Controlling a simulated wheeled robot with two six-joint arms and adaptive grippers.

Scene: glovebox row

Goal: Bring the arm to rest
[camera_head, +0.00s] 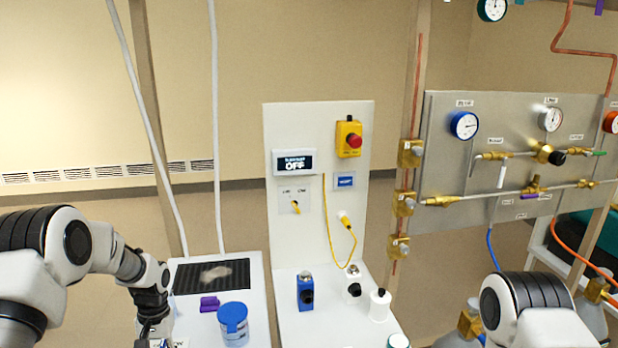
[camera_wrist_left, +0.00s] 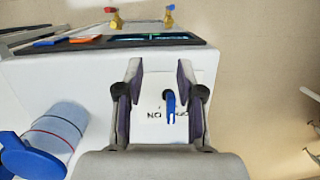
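My left arm comes in from the left in the head view, and its gripper (camera_head: 152,338) hangs at the bottom edge, partly cut off.
A blue-lidded jar (camera_head: 233,325) and a purple block (camera_head: 209,304) stand near a dark mat (camera_head: 211,276), right of my left gripper. A white panel (camera_head: 318,130) with an "OFF" display (camera_head: 295,163) and red button (camera_head: 353,141) rises behind. A gauge board (camera_head: 530,160) is at right.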

